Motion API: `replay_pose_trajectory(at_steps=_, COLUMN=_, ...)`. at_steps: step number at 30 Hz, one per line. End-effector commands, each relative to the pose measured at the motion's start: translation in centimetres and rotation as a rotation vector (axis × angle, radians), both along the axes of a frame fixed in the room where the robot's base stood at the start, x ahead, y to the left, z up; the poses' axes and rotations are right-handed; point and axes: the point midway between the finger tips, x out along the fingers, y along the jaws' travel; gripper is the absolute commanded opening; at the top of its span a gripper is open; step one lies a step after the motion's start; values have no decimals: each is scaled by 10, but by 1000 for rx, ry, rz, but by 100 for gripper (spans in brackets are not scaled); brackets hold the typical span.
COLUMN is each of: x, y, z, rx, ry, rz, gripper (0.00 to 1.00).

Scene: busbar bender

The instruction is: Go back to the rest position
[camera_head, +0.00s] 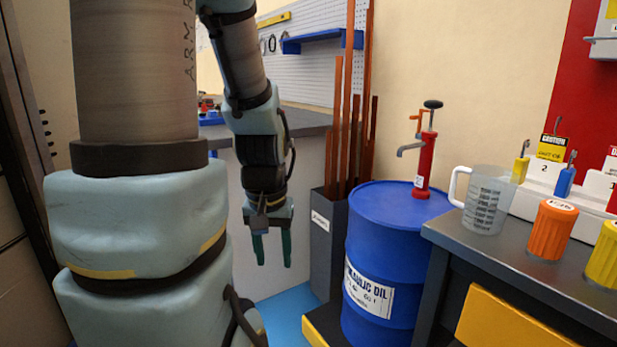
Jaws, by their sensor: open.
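My gripper (273,250) hangs from my arm left of the middle of the view, pointing down. Its two green fingers are apart with nothing between them. It is in the air in front of the grey cabinet side, left of the dark bin of bars. My arm's large upper links fill the left of the view and hide what is behind them.
A blue oil drum (390,235) with a red hand pump (425,165) stands right of my gripper. A dark bin (321,240) holds upright copper bars (352,120). A bench at right carries a measuring jug (485,205), an orange container (552,230) and a yellow container (606,255).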

Motion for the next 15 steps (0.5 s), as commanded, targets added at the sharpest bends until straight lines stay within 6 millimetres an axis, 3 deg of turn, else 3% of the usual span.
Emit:
replay_pose_trajectory(at_steps=1, x=0, y=0, z=34, rx=0, ry=0, rz=0, gripper=50)
replay_pose_trajectory(at_steps=9, x=0, y=0, z=119, rx=0, ry=0, rz=0, gripper=50)
replay_pose_trajectory(at_steps=15, x=0, y=0, z=167, rx=0, ry=0, rz=0, gripper=50)
